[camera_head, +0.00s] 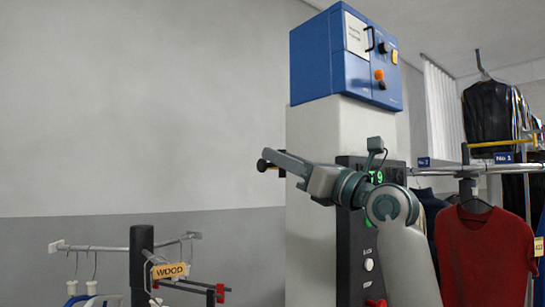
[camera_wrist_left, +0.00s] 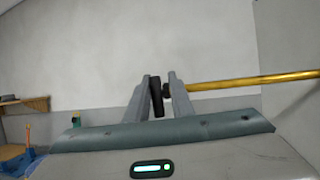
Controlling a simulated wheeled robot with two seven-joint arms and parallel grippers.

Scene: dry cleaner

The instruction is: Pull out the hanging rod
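My left gripper (camera_head: 272,168) is raised in front of the pale pillar, pointing left. Its fingers are apart, with dark pads at the tips, and they show upright in the left wrist view (camera_wrist_left: 160,95). I see nothing clearly held between them. A yellow rod (camera_wrist_left: 255,81) runs in from the right in the left wrist view and ends visually at the right finger; I cannot tell whether they touch. In the head view a yellow rod (camera_head: 500,144) shows at the far right. I cannot tell whether it is the same one. My right gripper is not in view.
A rack with a "WOOD" tag (camera_head: 169,271) and hangers stands at lower left. A blue control box (camera_head: 345,55) tops the pillar, with a dark button panel (camera_head: 360,255) below, partly behind my arm. A red shirt (camera_head: 484,255) hangs at right. The wall at left is clear.

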